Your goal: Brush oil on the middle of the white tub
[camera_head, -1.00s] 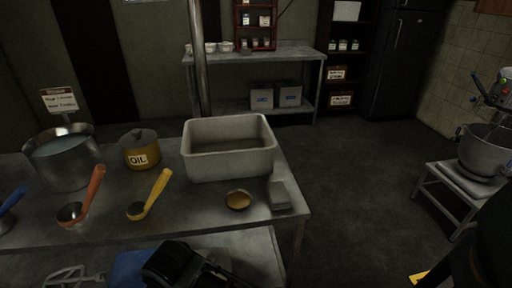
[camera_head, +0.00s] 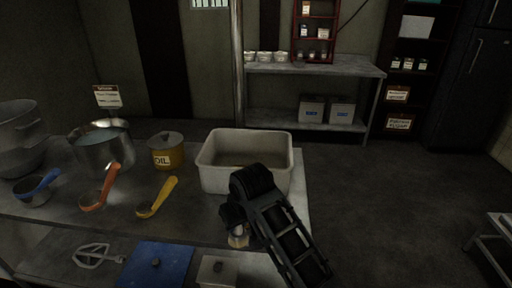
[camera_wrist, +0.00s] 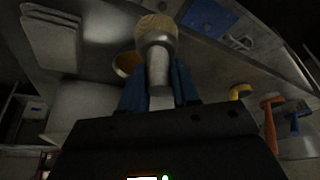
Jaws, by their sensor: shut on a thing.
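The white tub (camera_head: 216,178) stands on the metal table, its open top facing up; my arm covers part of its front right. A yellow oil pot (camera_head: 168,152) labelled OIL, with a lid, stands to its left. My gripper (camera_wrist: 160,88) is shut on a brush (camera_wrist: 157,28) with tan bristles and a pale handle. In the head view my gripper (camera_head: 236,222) is in front of the tub, near the table's front edge, and mostly hidden by my wrist. A small golden bowl (camera_wrist: 127,64) shows beside the brush in the wrist view; in the head view it is hidden.
A yellow scoop (camera_head: 157,198), an orange scoop (camera_head: 100,190), a blue scoop (camera_head: 37,188) and a metal pot (camera_head: 104,150) occupy the table's left. Free floor is to the right.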

